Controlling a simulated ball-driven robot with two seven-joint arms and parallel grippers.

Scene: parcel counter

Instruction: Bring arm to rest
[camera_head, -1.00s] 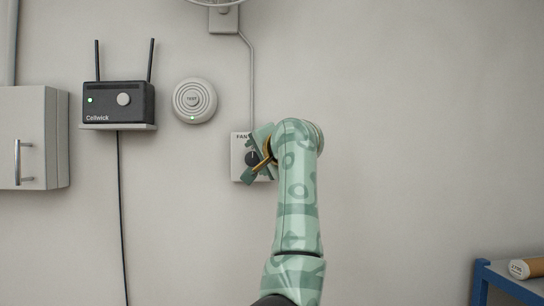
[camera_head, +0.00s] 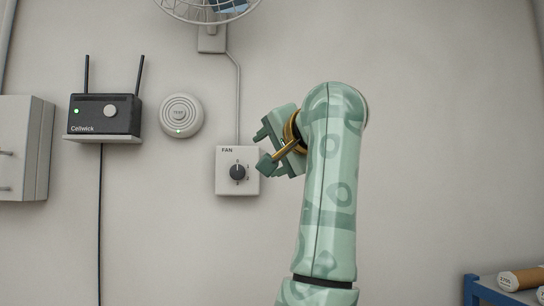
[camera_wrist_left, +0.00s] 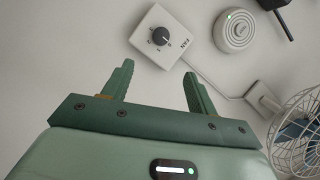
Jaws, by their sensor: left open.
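My left gripper (camera_head: 262,150) is at the end of the green patterned arm, in the middle of the head view. It is open and empty, just right of the fan control box (camera_head: 224,184) and apart from its black knob (camera_head: 237,172). In the left wrist view the two green fingers of the left gripper (camera_wrist_left: 158,70) stand spread with nothing between them. The fan control box (camera_wrist_left: 147,47) and knob (camera_wrist_left: 160,36) lie beyond the fingertips there. My right gripper is in neither view.
On the wall are a black router (camera_head: 104,115) on a shelf, a round white device (camera_head: 182,116), a grey cabinet (camera_head: 22,150) and a caged fan (camera_head: 205,8). A blue-framed table (camera_head: 490,292) with cardboard tubes (camera_head: 521,279) stands low right. The wall right of the arm is bare.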

